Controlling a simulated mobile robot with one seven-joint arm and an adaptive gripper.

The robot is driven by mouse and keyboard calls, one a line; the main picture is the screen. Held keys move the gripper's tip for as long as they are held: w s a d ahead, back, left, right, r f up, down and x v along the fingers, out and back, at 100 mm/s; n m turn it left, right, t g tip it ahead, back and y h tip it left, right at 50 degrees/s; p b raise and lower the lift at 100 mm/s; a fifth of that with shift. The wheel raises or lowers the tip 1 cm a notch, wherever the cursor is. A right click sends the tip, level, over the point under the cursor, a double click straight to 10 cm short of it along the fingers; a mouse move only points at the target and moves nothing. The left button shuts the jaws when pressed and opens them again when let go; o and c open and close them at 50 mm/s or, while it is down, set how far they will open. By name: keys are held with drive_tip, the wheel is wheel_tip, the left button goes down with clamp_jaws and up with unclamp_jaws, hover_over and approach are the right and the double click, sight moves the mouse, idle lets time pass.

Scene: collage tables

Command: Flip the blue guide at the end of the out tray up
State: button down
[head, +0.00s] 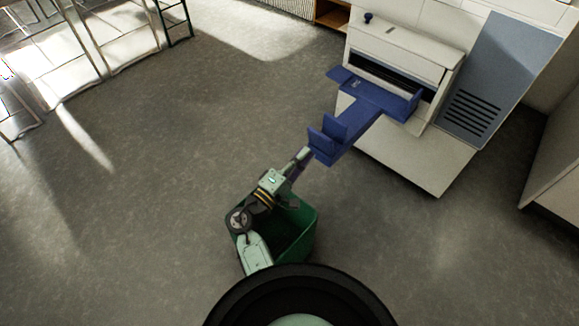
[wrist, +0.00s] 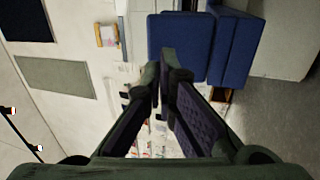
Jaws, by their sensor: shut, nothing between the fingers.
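The blue out tray (head: 365,100) juts from the front of a white machine toward my arm in the head view. At its near end, the blue guide (head: 328,136) shows as two short plates that look raised from the tray. My gripper (head: 305,153) is at this end, close to the plates; I cannot tell whether it touches them. In the wrist view, my gripper (wrist: 161,72) is shut with nothing held. The blue guide (wrist: 180,35) fills the top middle there, just beyond the right finger, which hides part of it.
The white machine (head: 405,50) stands at the upper right, with a grey vented panel (head: 500,75) beside it. A pale base surface (head: 430,160) lies below the tray. Metal-framed furniture (head: 100,45) stands at the upper left. The grey floor (head: 150,150) between is clear.

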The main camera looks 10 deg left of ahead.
sight(318, 137)
drive_tip(key=shift+p+x, duration=0.3)
drive_tip(key=shift+x, duration=1.55)
drive_tip(key=p, duration=0.1)
drive_tip(key=r+p, duration=0.1)
drive_tip(key=p, duration=0.1)
drive_tip(key=shift+w+d+r+g+y, duration=0.2)
drive_tip(key=shift+w+g+y, duration=0.1)
drive_tip(key=shift+g, duration=0.1)
drive_tip(key=shift+w+d+p, duration=0.1)
drive_tip(key=shift+d+p, duration=0.05)
drive_tip(key=shift+p, duration=0.25)
drive_tip(key=shift+w+d+f+b, duration=0.15)
drive_tip(key=shift+f+b, duration=0.1)
drive_tip(key=shift+b, duration=0.3)
drive_tip(key=shift+w+r, duration=0.1)
